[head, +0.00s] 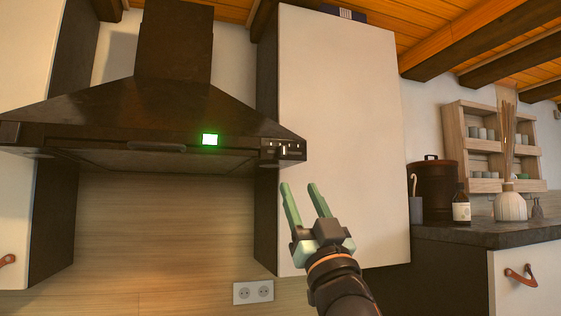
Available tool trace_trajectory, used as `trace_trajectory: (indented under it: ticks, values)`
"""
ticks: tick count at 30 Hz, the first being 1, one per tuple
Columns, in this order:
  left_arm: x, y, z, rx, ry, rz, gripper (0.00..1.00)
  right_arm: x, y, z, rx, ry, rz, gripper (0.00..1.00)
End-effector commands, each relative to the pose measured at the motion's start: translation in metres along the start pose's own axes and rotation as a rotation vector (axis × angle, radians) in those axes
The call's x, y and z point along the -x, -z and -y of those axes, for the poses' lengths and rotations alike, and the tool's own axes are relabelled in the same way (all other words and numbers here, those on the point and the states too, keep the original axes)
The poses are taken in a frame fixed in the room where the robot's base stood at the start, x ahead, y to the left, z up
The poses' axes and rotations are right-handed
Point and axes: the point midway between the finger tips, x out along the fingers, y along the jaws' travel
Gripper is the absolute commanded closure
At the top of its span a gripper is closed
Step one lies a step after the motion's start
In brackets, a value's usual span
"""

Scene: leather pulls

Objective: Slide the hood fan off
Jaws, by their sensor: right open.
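A dark brown range hood (130,115) hangs on the wall at the left of the head view. At the right end of that edge is a small control panel (283,151) with a pale slider. My right gripper (303,186) is open and empty, below and to the right of the panel, pointing up and apart from it. The slider's exact setting is too small to tell. My left gripper is not in view.
A tall white cabinet (340,110) stands right behind my right gripper. A dark counter (490,232) at the right holds a brown canister (436,190), a bottle (461,207) and a vase (510,205). The space below the hood is clear.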

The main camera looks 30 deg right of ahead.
Motion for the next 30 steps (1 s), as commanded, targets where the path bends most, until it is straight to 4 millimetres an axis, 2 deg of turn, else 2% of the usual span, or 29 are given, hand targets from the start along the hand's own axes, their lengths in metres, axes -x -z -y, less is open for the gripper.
trace_trajectory:
  ticks: [9, 15, 21, 30]
  values:
    - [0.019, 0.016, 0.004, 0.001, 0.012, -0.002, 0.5, -0.068, 0.003, -0.001, 0.002, -0.001, 0.002, 0.51]
    - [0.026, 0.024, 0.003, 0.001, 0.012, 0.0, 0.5, -0.098, 0.002, 0.0, 0.001, -0.001, 0.001, 0.51]
    - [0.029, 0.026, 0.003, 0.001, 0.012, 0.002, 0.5, -0.111, 0.0, 0.001, 0.0, 0.001, 0.001, 0.51]
    - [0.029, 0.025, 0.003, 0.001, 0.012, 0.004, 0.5, -0.111, -0.001, 0.001, 0.001, 0.001, 0.001, 0.51]
